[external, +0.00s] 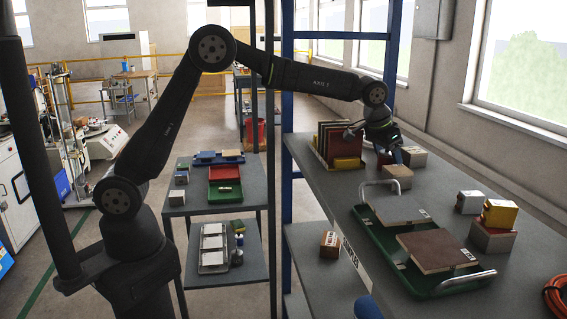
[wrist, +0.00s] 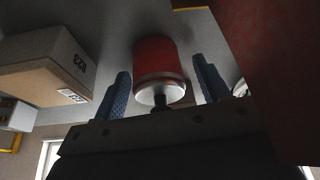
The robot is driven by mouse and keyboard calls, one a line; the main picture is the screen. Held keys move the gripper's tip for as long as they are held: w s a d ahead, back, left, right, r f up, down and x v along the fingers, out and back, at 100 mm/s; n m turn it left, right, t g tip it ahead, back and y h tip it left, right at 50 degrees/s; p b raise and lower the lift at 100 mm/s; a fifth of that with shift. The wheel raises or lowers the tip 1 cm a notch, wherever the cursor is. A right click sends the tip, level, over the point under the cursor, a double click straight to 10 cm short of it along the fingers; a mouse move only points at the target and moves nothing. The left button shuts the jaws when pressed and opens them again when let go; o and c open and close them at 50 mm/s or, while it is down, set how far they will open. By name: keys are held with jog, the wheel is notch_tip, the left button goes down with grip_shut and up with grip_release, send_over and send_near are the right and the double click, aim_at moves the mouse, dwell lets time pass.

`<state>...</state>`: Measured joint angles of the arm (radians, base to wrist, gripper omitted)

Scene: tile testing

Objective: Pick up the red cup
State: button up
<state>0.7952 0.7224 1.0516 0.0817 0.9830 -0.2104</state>
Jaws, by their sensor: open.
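The red cup (wrist: 158,58) shows in the wrist view with a pale metallic band at its near end. It lies between my gripper's two blue ridged fingers (wrist: 161,68), with a visible gap on each side. My gripper is open. In the external view, my gripper (external: 380,142) is low over the far part of the grey table, by a rack of tiles. A small part of the red cup (external: 384,158) shows below my gripper there; the rest is hidden.
A cardboard box (external: 414,156) is close on the right; a grey block (external: 397,176) is in front. A green tray (external: 396,250) with tiles sits nearer.

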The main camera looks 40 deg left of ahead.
jog(key=shift+r, duration=0.1)
jog(key=c, duration=1.1)
jog(key=shift+c, duration=0.2)
